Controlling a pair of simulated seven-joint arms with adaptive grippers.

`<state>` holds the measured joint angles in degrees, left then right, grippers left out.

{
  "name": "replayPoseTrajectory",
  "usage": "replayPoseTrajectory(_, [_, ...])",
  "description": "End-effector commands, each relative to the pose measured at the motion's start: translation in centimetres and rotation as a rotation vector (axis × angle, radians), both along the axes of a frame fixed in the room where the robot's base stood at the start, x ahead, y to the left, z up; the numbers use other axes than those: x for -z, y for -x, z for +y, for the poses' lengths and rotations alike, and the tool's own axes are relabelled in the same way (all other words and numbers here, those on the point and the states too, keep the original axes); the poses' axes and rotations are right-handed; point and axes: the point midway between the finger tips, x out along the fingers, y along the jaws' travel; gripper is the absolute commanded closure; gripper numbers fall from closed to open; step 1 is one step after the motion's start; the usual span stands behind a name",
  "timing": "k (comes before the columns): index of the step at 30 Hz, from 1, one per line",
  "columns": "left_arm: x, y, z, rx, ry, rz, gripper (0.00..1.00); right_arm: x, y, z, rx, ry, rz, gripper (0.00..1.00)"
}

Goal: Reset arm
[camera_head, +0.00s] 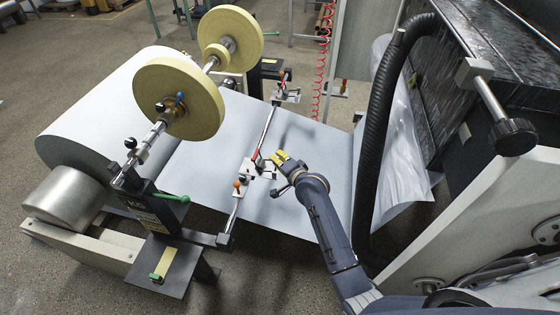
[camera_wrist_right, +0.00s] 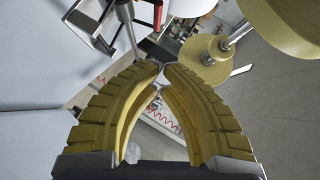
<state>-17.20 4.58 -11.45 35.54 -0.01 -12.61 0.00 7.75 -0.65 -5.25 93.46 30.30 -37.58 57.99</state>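My right gripper (camera_head: 279,158) hangs over the light grey paper sheet (camera_head: 215,140), close to the thin metal cross rod (camera_head: 236,203) with its small clamp fittings. Its yellow fingers also show in the right wrist view (camera_wrist_right: 162,75), bowed apart with a gap between them and the tips close together. Nothing is seen held between them. The right arm reaches in from the lower right. My left gripper and left arm are not in the head view.
A large paper roll (camera_head: 95,110) lies at left. Tape rolls (camera_head: 180,98) sit on a shaft above the sheet. A black hose (camera_head: 377,130) and the machine frame (camera_head: 490,230) stand close right of my arm. A red coiled cable (camera_head: 325,65) hangs behind.

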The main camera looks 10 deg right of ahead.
Motion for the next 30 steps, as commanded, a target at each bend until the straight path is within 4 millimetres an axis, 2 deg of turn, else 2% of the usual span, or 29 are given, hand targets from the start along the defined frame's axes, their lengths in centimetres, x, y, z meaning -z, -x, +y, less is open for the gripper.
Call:
replayPoseTrajectory(6, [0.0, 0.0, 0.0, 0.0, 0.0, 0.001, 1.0, -0.6, 1.4, -0.4, 0.0, 0.001, 0.0, 1.0])
replayPoseTrajectory(13, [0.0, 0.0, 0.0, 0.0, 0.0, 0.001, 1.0, -0.8, 1.8, -0.5, -0.007, 0.02, -0.006, 1.0])
replayPoseTrajectory(17, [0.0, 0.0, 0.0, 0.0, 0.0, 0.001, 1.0, -1.1, 1.6, -0.7, -0.023, 0.09, -0.046, 1.0])
replayPoseTrajectory(19, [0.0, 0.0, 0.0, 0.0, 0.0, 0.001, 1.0, -0.2, 1.5, -1.0, -0.034, 0.159, -0.059, 1.0])
replayPoseTrajectory(22, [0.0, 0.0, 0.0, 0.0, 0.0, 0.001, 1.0, 3.3, 1.5, -1.4, -0.06, 0.294, -0.054, 1.0])
replayPoseTrajectory(25, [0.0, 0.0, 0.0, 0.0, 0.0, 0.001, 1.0, 7.9, 2.4, -1.9, -0.098, 0.425, -0.025, 1.0])
replayPoseTrajectory(29, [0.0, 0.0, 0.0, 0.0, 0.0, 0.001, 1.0, 14.6, 4.8, -2.5, -0.163, 0.579, 0.033, 1.0])
replayPoseTrajectory(30, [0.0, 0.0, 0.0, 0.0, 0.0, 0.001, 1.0, 16.8, 5.9, -2.8, -0.188, 0.626, 0.054, 1.0])
